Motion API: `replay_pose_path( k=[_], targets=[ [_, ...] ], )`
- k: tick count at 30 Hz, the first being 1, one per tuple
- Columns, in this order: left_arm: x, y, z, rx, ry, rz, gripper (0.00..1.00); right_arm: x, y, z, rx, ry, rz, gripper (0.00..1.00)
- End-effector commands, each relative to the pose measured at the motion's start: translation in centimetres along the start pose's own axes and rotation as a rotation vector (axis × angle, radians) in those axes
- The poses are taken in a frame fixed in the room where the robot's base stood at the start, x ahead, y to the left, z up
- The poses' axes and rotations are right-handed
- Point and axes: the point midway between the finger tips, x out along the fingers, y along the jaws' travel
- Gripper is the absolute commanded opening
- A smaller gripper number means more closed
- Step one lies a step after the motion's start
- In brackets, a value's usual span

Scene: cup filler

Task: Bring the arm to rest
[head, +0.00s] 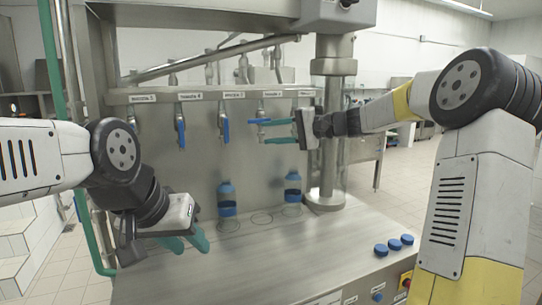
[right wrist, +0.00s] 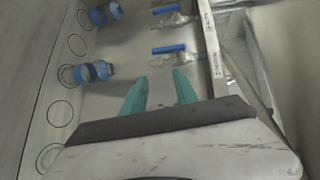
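My right gripper (head: 262,131) is raised in front of the row of taps at the right of the head view. Its two teal fingers are parallel and apart, and the right wrist view (right wrist: 160,82) shows nothing between them. A blue tap handle (head: 263,120) shows close to its upper finger in the head view; I cannot tell if they touch. My left gripper (head: 192,246) is low at the left, over the worktop's left part, its teal fingers apart with nothing seen between them. Part of it is hidden by its own body.
Other taps (head: 181,133) (head: 226,130) hang from the labelled rail (head: 200,96). A steel column (head: 327,150) stands near my right gripper. Blue knobs (head: 394,245) are at the right edge.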

Motion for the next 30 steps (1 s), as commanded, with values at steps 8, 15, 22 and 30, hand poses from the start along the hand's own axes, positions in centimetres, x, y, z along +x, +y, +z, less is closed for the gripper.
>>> replay_pose_path(
  k=[8, 15, 22, 30],
  targets=[
    [0.0, 0.0, 0.0, 0.000, 0.000, 0.000, 0.36, -1.6, 5.0, 11.9, -0.186, -0.045, 0.462, 0.35],
    [0.0, 0.0, 0.0, 0.000, 0.000, 0.000, 0.36, -8.2, 9.1, 19.3, -0.351, -0.006, 0.770, 0.35],
    [0.0, 0.0, 0.0, 0.000, 0.000, 0.000, 0.36, -15.4, 12.8, 24.6, -0.506, 0.063, 0.971, 0.35],
    [0.0, 0.0, 0.0, 0.000, 0.000, 0.000, 0.36, -20.0, 15.8, 27.4, -0.617, 0.116, 1.065, 0.35]
  ],
)
